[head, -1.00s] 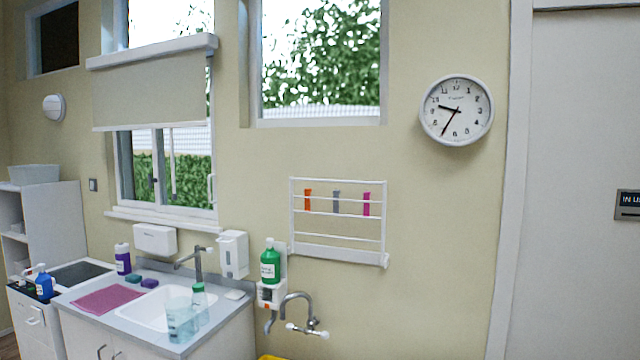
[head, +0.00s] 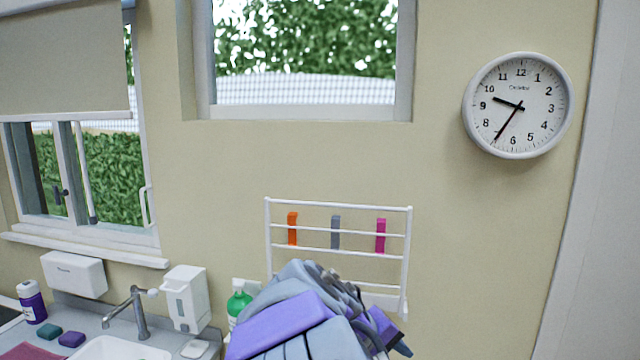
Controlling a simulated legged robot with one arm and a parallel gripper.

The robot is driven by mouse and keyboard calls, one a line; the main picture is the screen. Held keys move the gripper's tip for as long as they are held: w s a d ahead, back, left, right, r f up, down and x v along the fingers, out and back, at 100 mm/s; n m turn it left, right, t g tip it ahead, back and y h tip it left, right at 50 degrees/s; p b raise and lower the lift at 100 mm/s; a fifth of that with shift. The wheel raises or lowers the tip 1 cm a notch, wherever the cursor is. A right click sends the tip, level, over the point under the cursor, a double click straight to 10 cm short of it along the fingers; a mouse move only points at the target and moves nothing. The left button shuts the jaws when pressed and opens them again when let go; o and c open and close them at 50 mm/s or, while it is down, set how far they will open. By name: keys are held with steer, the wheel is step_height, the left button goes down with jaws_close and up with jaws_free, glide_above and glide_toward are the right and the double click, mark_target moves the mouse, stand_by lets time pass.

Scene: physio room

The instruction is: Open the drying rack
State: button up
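The white drying rack (head: 340,203) is on the wall below the window, right of the sink. Its frame stands flat and upright against the wall, with several horizontal bars. An orange, a grey and a pink clip or strip show at its upper bars. My gripper (head: 396,345) is at the bottom of the head view, in front of the rack's lower part, at the end of my grey and purple arm. The arm hides the rack's lower left and middle. I cannot make out both fingertips or whether they touch the rack.
The sink counter (head: 165,340) is at the lower left, with a tap (head: 138,312), a soap dispenser (head: 185,298) and a green bottle (head: 238,303) near the rack. A clock (head: 518,105) hangs at the upper right. The wall right of the rack is bare.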

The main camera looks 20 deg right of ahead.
steer(key=w+d+r+n+t+h+p, duration=0.1)
steer(key=w+r+n+t+h+p, duration=0.2)
steer(key=w+r, duration=0.7)
steer(key=n+t+h+p, duration=0.2)
steer(key=n+t+p, duration=0.3)
steer(key=p, duration=0.3)
glide_toward(335, 206)
steer(key=shift+m, duration=0.3)
steer(key=p+x, duration=0.2)
steer(key=x, duration=0.7)
steer(key=shift+w+f, duration=0.1)
steer(key=shift+w, duration=0.15)
steer(key=shift+w+d, duration=0.35)
steer(key=shift+d, duration=0.3)
steer(key=shift+f, duration=0.1)
steer(key=shift+c, duration=0.2)
jaws_close()
